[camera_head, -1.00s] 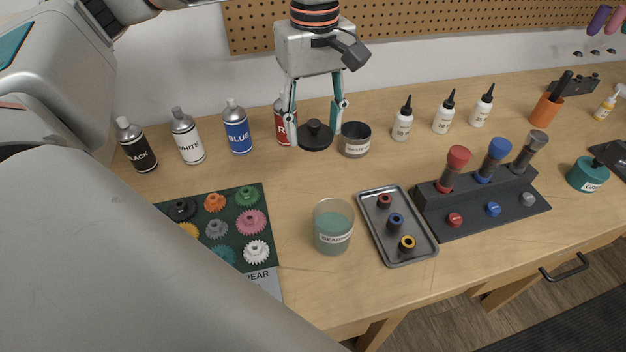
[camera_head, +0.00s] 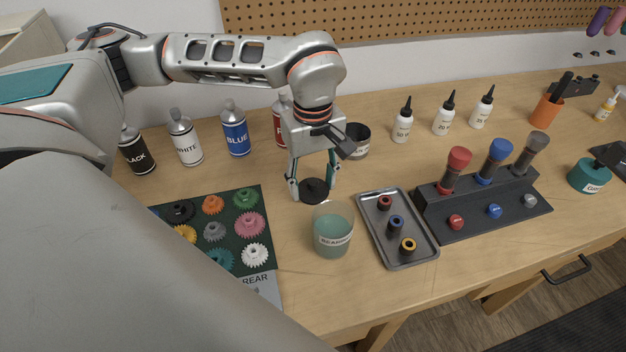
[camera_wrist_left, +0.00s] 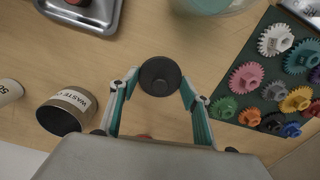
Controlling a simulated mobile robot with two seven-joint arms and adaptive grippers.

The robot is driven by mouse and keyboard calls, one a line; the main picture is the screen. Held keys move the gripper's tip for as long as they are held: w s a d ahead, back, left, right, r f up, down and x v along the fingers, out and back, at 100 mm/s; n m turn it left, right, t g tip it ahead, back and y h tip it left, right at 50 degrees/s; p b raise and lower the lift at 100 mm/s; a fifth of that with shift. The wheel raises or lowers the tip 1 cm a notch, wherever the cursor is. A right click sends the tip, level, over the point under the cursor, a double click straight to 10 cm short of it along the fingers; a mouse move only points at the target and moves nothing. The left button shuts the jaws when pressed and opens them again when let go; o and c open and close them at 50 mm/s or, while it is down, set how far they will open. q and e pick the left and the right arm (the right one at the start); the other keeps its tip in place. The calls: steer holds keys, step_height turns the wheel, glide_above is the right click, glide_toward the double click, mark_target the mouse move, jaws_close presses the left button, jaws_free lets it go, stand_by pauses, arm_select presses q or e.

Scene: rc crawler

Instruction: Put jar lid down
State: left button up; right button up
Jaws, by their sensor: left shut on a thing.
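The dark round jar lid (camera_head: 313,193) with a raised knob is held by my left gripper (camera_head: 312,182), whose fingers are shut on it. The lid is just behind and left of the clear jar (camera_head: 332,238) labelled as bearings, which stands open with greenish contents. In the left wrist view the lid (camera_wrist_left: 160,76) lies between the fingertips, and the jar (camera_wrist_left: 212,4) is cut off at the top edge. I cannot tell whether the lid touches the table. My right gripper is not in view.
Right of the jar is a grey tray (camera_head: 371,226) with small rollers. On the left is a dark green mat with coloured gears (camera_head: 250,225). A waste cup (camera_head: 357,147) stands behind. Bare wood (camera_head: 285,290) lies in front of the jar.

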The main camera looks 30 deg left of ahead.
mark_target(313, 181)
arm_select(q)
steer(key=o, duration=0.9)
step_height(313, 181, up, 12)
steer(key=shift+r+p, duration=0.15)
steer(key=shift+p, duration=0.15)
stand_by(0.5)
